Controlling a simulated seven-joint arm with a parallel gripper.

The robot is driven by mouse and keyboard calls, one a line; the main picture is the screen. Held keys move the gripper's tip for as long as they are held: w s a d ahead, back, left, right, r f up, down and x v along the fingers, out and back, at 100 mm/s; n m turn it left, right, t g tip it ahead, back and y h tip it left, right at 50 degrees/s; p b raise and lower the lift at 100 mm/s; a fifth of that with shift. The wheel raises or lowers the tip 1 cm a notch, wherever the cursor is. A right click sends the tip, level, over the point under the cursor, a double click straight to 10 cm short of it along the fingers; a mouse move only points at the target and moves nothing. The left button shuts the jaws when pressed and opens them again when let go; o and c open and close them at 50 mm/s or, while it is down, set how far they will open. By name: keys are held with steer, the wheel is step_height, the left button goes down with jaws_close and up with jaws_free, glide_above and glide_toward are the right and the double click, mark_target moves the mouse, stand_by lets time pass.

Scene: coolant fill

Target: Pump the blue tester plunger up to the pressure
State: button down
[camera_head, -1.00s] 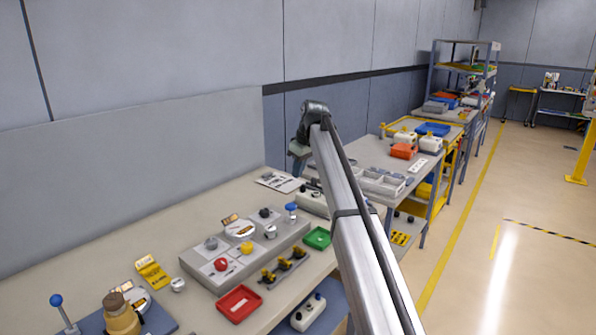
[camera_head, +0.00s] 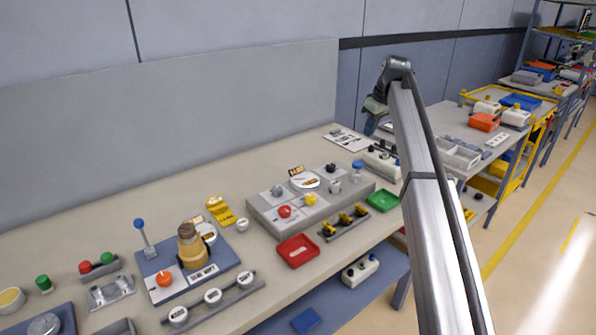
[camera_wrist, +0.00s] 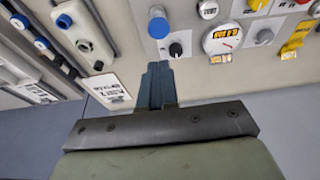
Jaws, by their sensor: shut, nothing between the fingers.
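A blue round-topped knob (camera_head: 358,166) stands at the right end of the grey gauge panel (camera_head: 262,215), beside a white round gauge (camera_head: 305,180). In the wrist view, the blue knob (camera_wrist: 158,27) is above my fingertips, with a visible gap. I take it for the tester plunger; the label cannot be read. My gripper (camera_head: 373,122) is raised over the far end of the bench, beyond the panel. In the wrist view its fingers (camera_wrist: 160,70) are together and empty. The gauge (camera_wrist: 222,39) there has an orange display, too small to read.
A lever with a blue ball (camera_head: 139,224) stands on a blue base with a tan canister (camera_head: 191,248). Red (camera_head: 298,250) and green (camera_head: 382,200) trays lie at the bench front. A pale box with dark knobs (camera_head: 382,163) is near my gripper. A white sheet (camera_head: 346,139) lies flat behind.

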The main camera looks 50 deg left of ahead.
steer(key=shift+a+v, duration=0.25)
steer(key=shift+v, duration=0.95)
glide_toward(358, 163)
steer(key=x, duration=0.5)
steer(key=shift+a+f, duration=0.1)
steer(key=shift+a, duration=0.2)
steer(key=shift+f, duration=0.6)
